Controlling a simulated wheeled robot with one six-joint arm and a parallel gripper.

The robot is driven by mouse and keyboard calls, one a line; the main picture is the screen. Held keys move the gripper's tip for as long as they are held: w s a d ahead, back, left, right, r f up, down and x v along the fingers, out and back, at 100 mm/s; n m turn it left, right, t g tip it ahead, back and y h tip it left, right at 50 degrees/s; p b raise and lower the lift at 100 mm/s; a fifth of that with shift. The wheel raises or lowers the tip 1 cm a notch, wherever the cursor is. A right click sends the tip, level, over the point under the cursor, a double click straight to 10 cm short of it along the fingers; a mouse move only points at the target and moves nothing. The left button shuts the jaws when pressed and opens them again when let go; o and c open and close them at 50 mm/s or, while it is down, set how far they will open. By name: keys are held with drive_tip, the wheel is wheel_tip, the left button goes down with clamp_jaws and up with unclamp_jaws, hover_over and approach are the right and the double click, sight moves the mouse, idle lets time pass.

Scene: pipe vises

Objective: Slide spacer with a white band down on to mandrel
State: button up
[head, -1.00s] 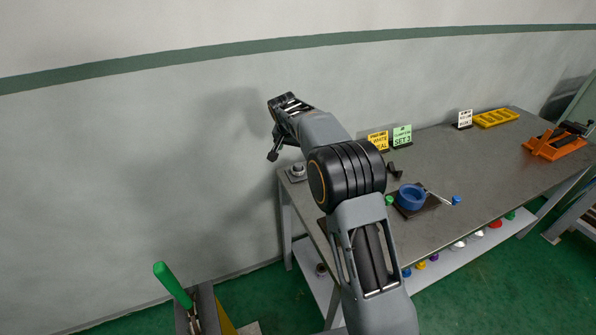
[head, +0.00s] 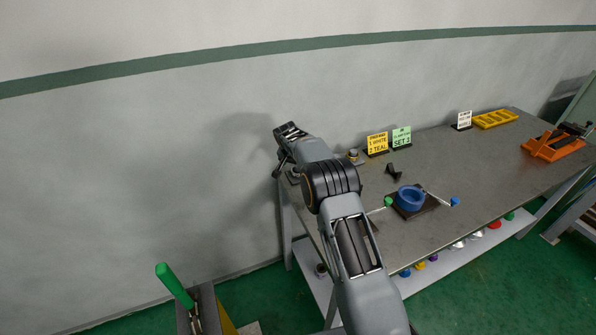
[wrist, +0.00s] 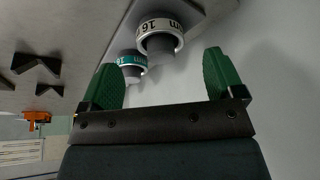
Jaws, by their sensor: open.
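The spacer with a white band (wrist: 160,42) shows in the wrist view, between my open green finger pads but beyond their tips, apart from them. Its band carries "16" and lettering. A teal-banded spacer (wrist: 131,64) stands beside it, to the left. My gripper (wrist: 163,78) is open and empty. I cannot identify the mandrel for certain; a small grey post (head: 353,156) stands left of the signs.
On the grey bench (head: 460,160) are a blue round vise (head: 410,198) with lever handles, a black angled block (head: 393,172), a yellow sign (head: 377,143) reading white and teal, a green sign (head: 401,137), a yellow tray (head: 495,119) and an orange vise (head: 556,145).

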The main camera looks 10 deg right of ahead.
drive_tip(key=shift+p+x, duration=0.35)
drive_tip(key=shift+x, duration=1.75)
drive_tip(key=shift+c, duration=0.4)
drive_tip(key=c, duration=0.9)
